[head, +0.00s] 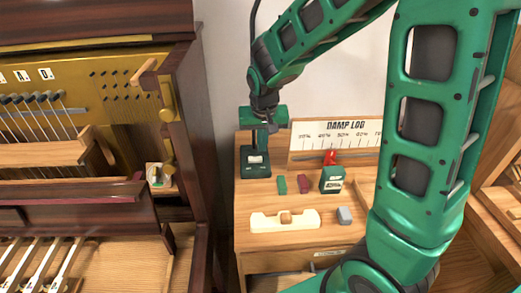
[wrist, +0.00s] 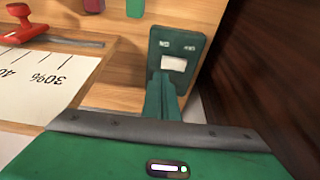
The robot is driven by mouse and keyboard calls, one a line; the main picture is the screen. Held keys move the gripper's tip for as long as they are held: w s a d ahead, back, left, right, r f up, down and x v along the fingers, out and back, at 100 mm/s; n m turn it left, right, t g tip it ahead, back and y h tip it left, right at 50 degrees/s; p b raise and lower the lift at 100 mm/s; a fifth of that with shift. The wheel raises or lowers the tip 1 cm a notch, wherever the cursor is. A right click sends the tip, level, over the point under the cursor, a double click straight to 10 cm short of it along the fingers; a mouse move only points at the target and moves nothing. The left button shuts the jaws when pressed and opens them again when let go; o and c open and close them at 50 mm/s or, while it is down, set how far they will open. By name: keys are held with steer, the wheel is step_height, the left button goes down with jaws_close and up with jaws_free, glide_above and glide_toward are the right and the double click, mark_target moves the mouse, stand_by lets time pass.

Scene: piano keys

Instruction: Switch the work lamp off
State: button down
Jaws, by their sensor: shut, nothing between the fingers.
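A dark green box (head: 255,163) with a pale switch plate stands at the back left of the wooden cabinet top. I take it for the work lamp's switch box; no lamp head or glow is clear. In the wrist view the box (wrist: 190,42) shows a whitish rocker (wrist: 174,63) and two small labels, upside down. My green gripper (head: 262,147) points down just over this box. Its narrow fingers (wrist: 167,78) are shut and empty, with their tips close to the rocker. I cannot tell whether they touch it, and they hide part of the box.
A "DAMP LOG" board (head: 335,140) stands behind. A green block (head: 281,185), a maroon block (head: 304,184), a red-topped green box (head: 332,180), a cream wooden piece (head: 284,221) and a grey block (head: 344,215) lie nearby. An opened piano (head: 190,110) rises at left.

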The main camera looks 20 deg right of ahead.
mark_target(255, 160)
steer(key=shift+f, duration=1.2)
steer(key=shift+a, duration=0.1)
steer(key=shift+a+f, duration=0.1)
steer(key=shift+d, duration=0.3)
steer(key=shift+a, duration=0.2)
steer(key=shift+w+a+r, duration=0.2)
steer(key=shift+a+r, duration=0.1)
steer(key=shift+a, duration=0.3)
